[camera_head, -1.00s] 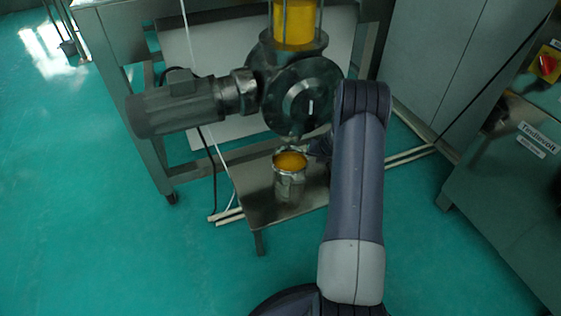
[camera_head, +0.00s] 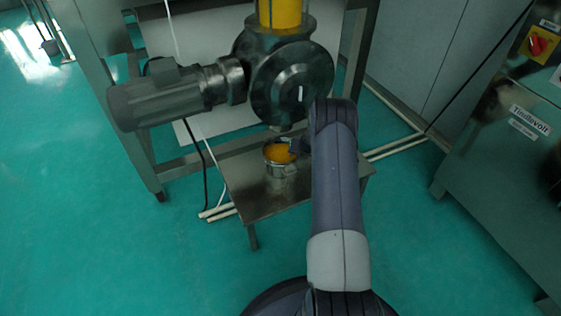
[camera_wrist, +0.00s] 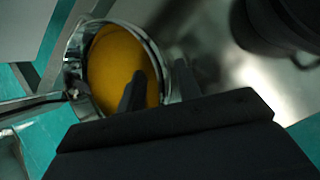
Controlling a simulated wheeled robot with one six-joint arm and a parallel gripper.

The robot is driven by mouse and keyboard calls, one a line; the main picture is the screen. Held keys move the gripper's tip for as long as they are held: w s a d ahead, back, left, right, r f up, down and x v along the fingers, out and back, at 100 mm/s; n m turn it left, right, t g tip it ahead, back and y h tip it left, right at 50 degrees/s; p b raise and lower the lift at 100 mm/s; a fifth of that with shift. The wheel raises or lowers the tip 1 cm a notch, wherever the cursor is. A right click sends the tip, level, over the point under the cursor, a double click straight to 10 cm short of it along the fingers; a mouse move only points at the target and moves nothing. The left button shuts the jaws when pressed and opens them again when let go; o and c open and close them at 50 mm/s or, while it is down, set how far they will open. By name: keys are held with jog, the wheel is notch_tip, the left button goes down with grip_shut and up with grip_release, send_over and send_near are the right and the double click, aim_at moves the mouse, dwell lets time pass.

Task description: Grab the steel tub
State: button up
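The steel tub (camera_head: 281,170) is a small round metal can with yellow material inside. It is upright below the valve's outlet, over a low steel stand (camera_head: 262,206). In the wrist view the tub's rim (camera_wrist: 152,47) is a bright ring at left centre, with a metal fitting on its left side. My gripper (camera_wrist: 158,82) is at the tub's right side. One finger shows over the yellow material and the other outside the rim, with the wall between them. A gap shows between the fingers, which look open. Their contact with the wall is unclear. In the head view the gripper (camera_head: 297,147) is partly hidden by my arm.
A dark valve (camera_head: 290,82) with a motor (camera_head: 165,98) hangs close above the tub. A steel frame leg (camera_head: 130,125) stands to the left. Pale pipes (camera_head: 222,212) lie on the floor behind. A control cabinet (camera_head: 510,170) stands at right.

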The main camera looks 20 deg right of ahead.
grip_shut()
jog(key=shift+w+r, duration=0.1)
jog(key=shift+r, duration=0.1)
dwell(1.2)
